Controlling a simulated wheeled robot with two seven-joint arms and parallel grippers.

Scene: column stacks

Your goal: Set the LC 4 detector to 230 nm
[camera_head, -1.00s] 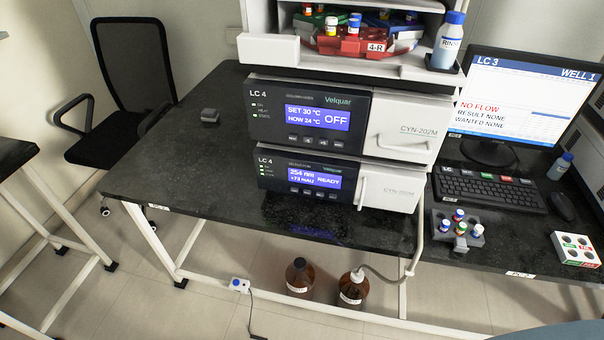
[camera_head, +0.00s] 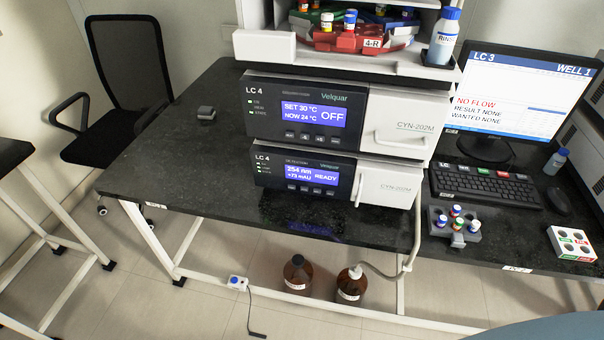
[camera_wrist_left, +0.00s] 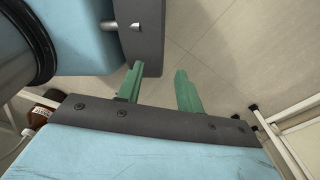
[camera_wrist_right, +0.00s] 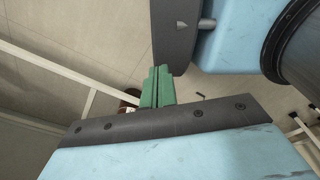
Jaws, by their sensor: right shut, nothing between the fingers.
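The LC 4 detector (camera_head: 270,178) is the lower unit of the stack in the head view. Its blue screen (camera_head: 312,175) reads 254 nm, +73 mAU and READY. A row of small buttons (camera_head: 311,189) sits under the screen. The LC 4 column oven (camera_head: 268,115) stands on top of it and reads SET 30 °C, NOW 24 °C, OFF. Neither gripper shows in the head view. In the left wrist view my left gripper (camera_wrist_left: 157,85) has its green fingers apart, over the floor with nothing between. In the right wrist view my right gripper (camera_wrist_right: 157,85) has its fingers together and empty.
An autosampler with vial racks (camera_head: 340,55) and a RINSE bottle (camera_head: 442,38) is above. A monitor (camera_head: 520,95), keyboard (camera_head: 485,186), vial holder (camera_head: 455,228) and white block (camera_head: 571,243) are at right. Brown bottles (camera_head: 297,272) stand on the floor. The bench (camera_head: 165,165) left of the stack is mostly clear.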

